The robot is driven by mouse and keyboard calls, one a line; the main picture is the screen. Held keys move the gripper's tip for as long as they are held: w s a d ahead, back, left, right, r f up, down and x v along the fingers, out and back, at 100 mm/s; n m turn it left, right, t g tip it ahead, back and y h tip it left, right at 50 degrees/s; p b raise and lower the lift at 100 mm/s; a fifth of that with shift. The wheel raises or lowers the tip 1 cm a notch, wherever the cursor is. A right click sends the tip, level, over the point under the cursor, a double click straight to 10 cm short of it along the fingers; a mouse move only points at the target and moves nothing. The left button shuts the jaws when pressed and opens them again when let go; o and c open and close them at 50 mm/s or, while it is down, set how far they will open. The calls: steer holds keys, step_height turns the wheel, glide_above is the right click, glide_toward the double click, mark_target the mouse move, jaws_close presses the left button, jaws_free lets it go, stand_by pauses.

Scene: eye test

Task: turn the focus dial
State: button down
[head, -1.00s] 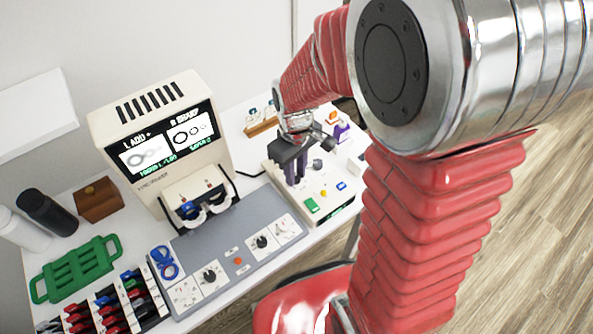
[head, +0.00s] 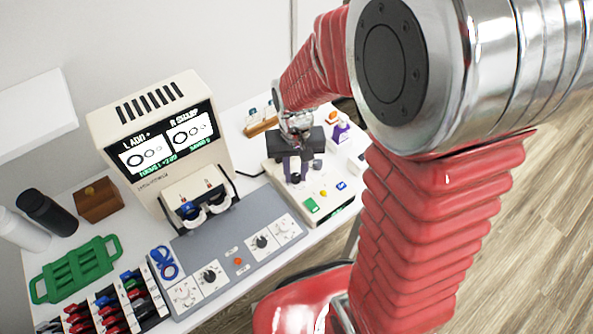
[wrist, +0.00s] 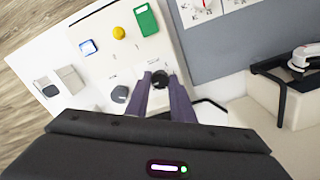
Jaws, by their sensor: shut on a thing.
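My gripper (head: 294,172) points down over the cream control box at the right of the bench. Its two purple fingers (wrist: 162,90) are shut on a black dial (wrist: 161,77), one finger on each side. The fingers partly hide the dial, and its marking is not readable. The cream tester (head: 158,130) stands at the left.
The control box (wrist: 130,55) also bears a grey knob (wrist: 119,94) beside my fingers, a green button (wrist: 146,19), a yellow button (wrist: 119,32) and a blue switch (wrist: 89,47). A wooden holder (head: 262,126) and a purple bottle (head: 341,131) stand close behind.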

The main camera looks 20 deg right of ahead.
mark_target(295, 175)
steer(key=shift+w, duration=0.1)
stand_by(0.4)
steer(key=c, duration=1.5)
jaws_free()
steer(key=shift+c, duration=0.2)
step_height(295, 175, up, 14)
steer(key=shift+f, duration=0.1)
